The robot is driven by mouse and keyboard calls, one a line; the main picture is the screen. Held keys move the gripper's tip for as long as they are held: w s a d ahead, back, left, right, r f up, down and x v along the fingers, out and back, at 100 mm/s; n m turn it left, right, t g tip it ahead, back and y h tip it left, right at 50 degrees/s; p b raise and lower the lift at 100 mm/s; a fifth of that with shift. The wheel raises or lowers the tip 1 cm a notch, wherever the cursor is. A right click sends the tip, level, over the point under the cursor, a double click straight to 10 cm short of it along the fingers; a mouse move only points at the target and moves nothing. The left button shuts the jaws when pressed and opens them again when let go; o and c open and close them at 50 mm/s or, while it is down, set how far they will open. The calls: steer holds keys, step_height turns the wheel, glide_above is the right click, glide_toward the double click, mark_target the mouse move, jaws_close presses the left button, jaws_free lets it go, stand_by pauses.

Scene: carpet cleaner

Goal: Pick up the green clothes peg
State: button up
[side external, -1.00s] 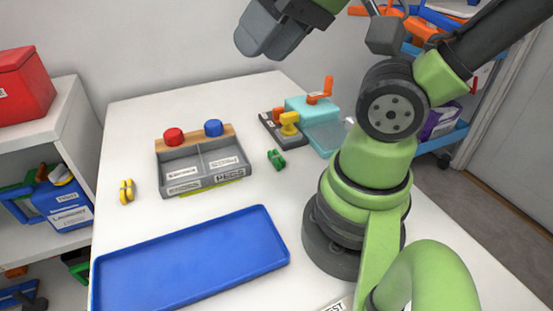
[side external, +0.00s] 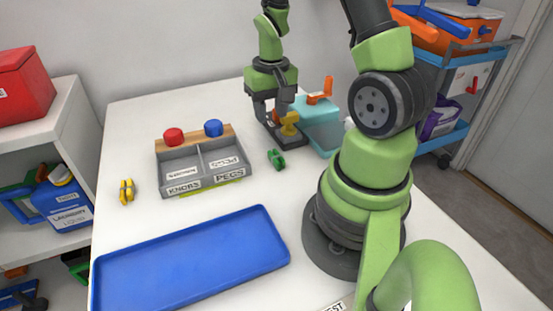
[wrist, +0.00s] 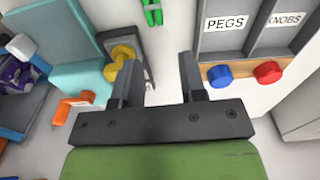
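The green clothes peg (side external: 276,158) lies on the white table, right of the divided grey box. It also shows at the top edge of the wrist view (wrist: 152,12), partly cut off. My gripper (side external: 271,112) points down beyond the peg, near the yellow knob on the dark fixture. In the wrist view my gripper (wrist: 161,72) is open, with bare table between its fingers, and the peg lies ahead of the fingertips, apart from them.
The yellow knob (wrist: 122,54) is close to one finger. A grey box (side external: 205,166) has KNOBS and PEGS compartments, with a red knob (side external: 173,137) and a blue knob (side external: 213,128) behind it. A yellow peg (side external: 127,191), blue tray (side external: 190,262) and teal box (side external: 318,125) stand around.

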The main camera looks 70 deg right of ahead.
glide_above(274, 153)
step_height(274, 153, down, 5)
steer(key=shift+d+f, duration=0.15)
steer(key=shift+f, duration=3.1)
steer(key=c, duration=0.7)
